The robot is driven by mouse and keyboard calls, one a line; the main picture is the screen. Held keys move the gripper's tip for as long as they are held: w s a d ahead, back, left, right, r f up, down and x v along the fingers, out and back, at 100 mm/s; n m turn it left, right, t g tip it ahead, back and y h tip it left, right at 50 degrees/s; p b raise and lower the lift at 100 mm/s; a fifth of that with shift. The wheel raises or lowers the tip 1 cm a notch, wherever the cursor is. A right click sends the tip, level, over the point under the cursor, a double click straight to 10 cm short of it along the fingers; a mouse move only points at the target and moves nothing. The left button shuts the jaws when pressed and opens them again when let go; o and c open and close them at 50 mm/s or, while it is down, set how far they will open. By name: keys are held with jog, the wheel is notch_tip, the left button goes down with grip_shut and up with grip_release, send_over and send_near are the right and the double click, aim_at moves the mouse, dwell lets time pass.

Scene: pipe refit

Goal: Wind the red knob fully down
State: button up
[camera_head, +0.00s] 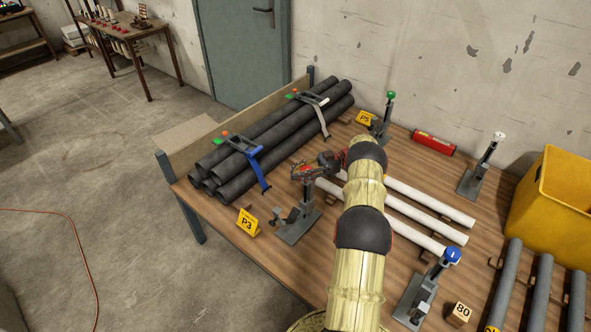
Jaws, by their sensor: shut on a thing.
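The red knob (302,170) sits on top of the upright post of a grey clamp stand (305,196), near the front left of the workbench. My gripper (304,173) is at the top of this post, shut on the red knob, with its fingers around it. The fingers hide much of the knob, so its exact height on the screw is hard to tell. My arm reaches in from the bottom of the picture and covers part of the bench.
Black pipes (270,135) lie strapped in a stack at left. White pipes (425,207) lie to the right. Clamps with a green knob (391,95), white knob (499,136) and blue knob (452,255) stand around. A yellow P3 sign (247,223) and yellow bin (555,205) also show.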

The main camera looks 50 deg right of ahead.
jog(key=shift+r, duration=0.1)
dwell(0.4)
jog(key=o, duration=1.2)
jog(key=shift+o, duration=0.6)
jog(key=shift+w+f+m+t+h+b, duration=0.15)
jog(key=shift+f+m+t+h+b, duration=0.35)
jog(key=shift+b, duration=0.85)
